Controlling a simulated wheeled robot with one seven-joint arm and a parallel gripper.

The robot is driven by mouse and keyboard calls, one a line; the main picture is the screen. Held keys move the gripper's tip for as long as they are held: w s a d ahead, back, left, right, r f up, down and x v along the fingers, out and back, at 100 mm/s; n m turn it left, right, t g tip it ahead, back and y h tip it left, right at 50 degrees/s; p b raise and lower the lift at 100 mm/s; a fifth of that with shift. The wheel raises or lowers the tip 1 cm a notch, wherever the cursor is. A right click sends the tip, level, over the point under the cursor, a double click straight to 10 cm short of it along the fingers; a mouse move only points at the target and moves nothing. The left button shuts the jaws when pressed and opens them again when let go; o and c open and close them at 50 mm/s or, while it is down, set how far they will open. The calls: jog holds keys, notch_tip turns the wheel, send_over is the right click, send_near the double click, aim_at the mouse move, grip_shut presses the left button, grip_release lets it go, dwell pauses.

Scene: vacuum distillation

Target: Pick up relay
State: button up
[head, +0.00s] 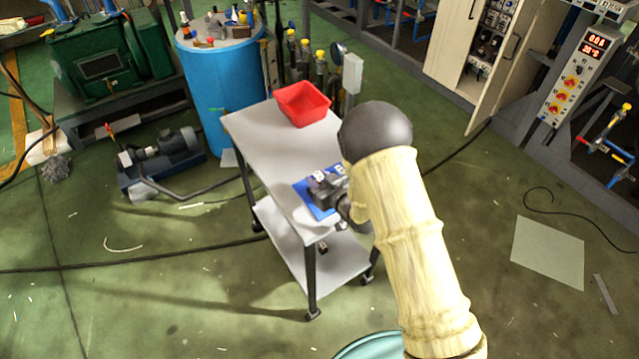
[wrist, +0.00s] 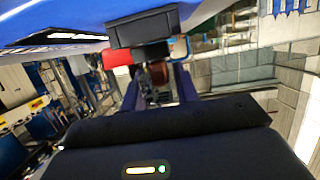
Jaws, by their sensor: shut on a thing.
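The relay (head: 326,186), a dark block with paler parts on top, is at the blue mat (head: 306,200) on the cart's top. My gripper (head: 347,203) reaches it from the right and is partly hidden by my arm. In the wrist view, my gripper's fingers (wrist: 160,88) point away from the camera with a brownish part between them. A dark block, apparently the relay (wrist: 143,30), sits just beyond, against the blue mat (wrist: 60,12). The gripper is shut on the relay. I cannot tell whether the relay is lifted off the mat.
The white cart top (head: 262,140) is clear between the mat and a red bin (head: 302,103) at its far end. A blue drum (head: 222,85) stands behind left, a pump (head: 165,155) on the floor at left. An open cabinet door (head: 512,85) is at right.

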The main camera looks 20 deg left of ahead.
aim_at(319, 176)
notch_tip(319, 176, up, 8)
jog(key=shift+r, duration=0.15)
dwell(1.6)
